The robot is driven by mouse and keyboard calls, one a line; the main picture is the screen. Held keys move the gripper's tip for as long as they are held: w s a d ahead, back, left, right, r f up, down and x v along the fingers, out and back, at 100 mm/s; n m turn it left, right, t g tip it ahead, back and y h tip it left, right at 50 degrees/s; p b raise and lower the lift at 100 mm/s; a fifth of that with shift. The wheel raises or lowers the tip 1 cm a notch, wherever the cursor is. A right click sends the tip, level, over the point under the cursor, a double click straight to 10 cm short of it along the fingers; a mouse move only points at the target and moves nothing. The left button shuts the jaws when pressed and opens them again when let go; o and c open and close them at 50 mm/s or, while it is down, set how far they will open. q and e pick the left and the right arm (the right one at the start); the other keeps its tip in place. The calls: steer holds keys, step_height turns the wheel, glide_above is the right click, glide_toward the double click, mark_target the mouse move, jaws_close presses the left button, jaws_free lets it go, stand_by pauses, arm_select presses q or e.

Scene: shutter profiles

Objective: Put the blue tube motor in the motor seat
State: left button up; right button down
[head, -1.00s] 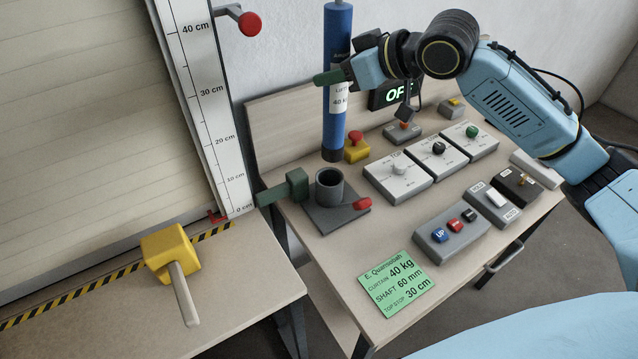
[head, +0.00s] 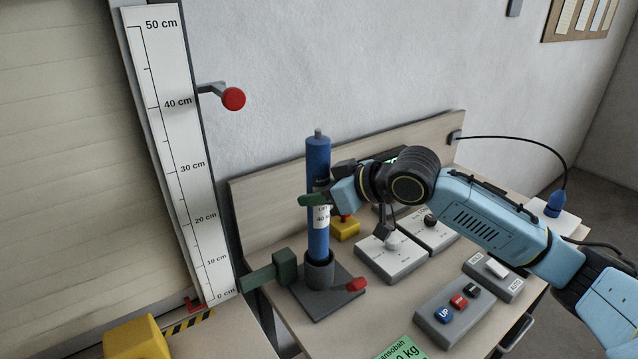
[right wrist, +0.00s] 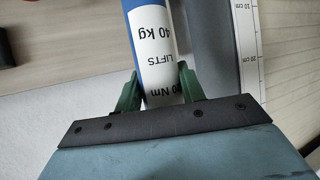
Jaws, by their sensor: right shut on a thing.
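The blue tube motor (head: 318,160) stands upright in the head view, with a white label around its middle. Its lower end is inside the ring of the dark grey motor seat (head: 320,271); how deep it sits is hidden by the ring wall. My right gripper (head: 316,201) is shut on the tube at the label. In the right wrist view the green fingers (right wrist: 155,92) lie on both sides of the tube's label (right wrist: 157,55), which reads "40 kg". My left gripper is not in view.
A red-tipped lever (head: 356,284) sits on the seat's base plate. A green block (head: 285,265) is beside the seat, and the height scale (head: 180,150) stands at the left. A yellow block (head: 345,229), dial boxes (head: 390,256) and a button box (head: 447,312) occupy the bench.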

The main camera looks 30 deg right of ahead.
steer(key=shift+f, duration=2.05)
steer(key=c, duration=1.3)
jaws_free()
steer(key=shift+f, duration=0.35)
steer(key=o, duration=0.4)
steer(key=shift+o, duration=0.2)
steer(key=shift+r, duration=0.15)
glide_toward(320, 212)
steer(key=shift+d+f, duration=0.3)
steer(key=shift+d, duration=0.45)
